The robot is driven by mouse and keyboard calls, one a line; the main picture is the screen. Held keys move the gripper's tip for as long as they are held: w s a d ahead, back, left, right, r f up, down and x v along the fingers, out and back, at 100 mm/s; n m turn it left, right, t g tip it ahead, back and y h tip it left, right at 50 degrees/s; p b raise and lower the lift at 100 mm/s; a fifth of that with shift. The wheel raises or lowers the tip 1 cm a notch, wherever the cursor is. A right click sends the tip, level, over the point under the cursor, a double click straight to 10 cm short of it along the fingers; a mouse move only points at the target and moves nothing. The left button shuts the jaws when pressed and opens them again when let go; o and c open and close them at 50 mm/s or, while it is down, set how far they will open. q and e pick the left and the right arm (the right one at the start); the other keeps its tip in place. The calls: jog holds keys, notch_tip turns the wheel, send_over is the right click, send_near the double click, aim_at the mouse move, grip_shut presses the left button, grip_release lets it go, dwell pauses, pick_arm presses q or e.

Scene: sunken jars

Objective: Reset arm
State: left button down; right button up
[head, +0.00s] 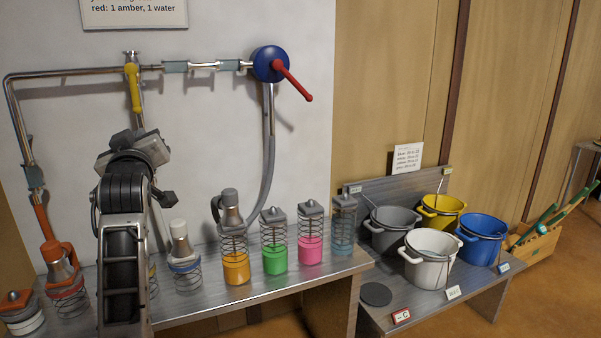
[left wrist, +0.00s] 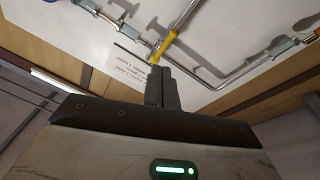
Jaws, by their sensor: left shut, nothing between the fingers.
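My left gripper (left wrist: 160,72) is shut and empty in the left wrist view, its two dark fingers together. In the head view my left gripper (head: 138,142) is raised above the left part of the metal bench, in front of the white wall panel. A yellow lever (head: 134,88) on the wall pipe shows just above it. The yellow lever (left wrist: 165,47) also lies beyond the fingertips in the left wrist view; I cannot tell the gap. My right gripper is in neither view.
Spring-caged jars, including orange (head: 236,270), green (head: 275,260) and pink (head: 310,249), stand on the metal bench. A blue valve with a red handle (head: 294,82) is on the wall. Grey, yellow, white (head: 431,262) and blue (head: 482,248) pots stand on the right-hand stand.

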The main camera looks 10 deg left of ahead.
pick_arm(q)
jog(key=w+d+f+m+g+h, duration=0.15)
jog(key=w+f+m, duration=0.25)
jog(key=f, duration=0.7)
jog(key=w+f+m+g+h, duration=0.2)
jog(key=w+f+m, duration=0.15)
jog(key=f, duration=0.75)
jog(key=d+f+m+t+h, duration=0.2)
jog(key=d+f+m+h, duration=0.1)
jog(key=d+m+h, duration=0.4)
jog(key=s+d+f+g+h, duration=0.2)
jog(key=s+d+f, duration=1)
jog(key=s+f, duration=0.4)
jog(key=s+d+f+g, duration=0.1)
jog(key=s+d, duration=0.1)
jog(key=s, duration=0.4)
jog(key=s+d+f+n+g+h, duration=0.1)
jog(key=s+d+f, duration=0.1)
jog(key=s, duration=0.5)
jog(key=s+d+f+g, duration=0.1)
jog(key=s+d, duration=0.2)
jog(key=s, duration=0.4)
jog(key=shift+d+f, duration=0.15)
jog(key=shift+d, duration=0.25)
jog(key=shift+s+h, duration=0.1)
jog(key=shift+h, duration=0.15)
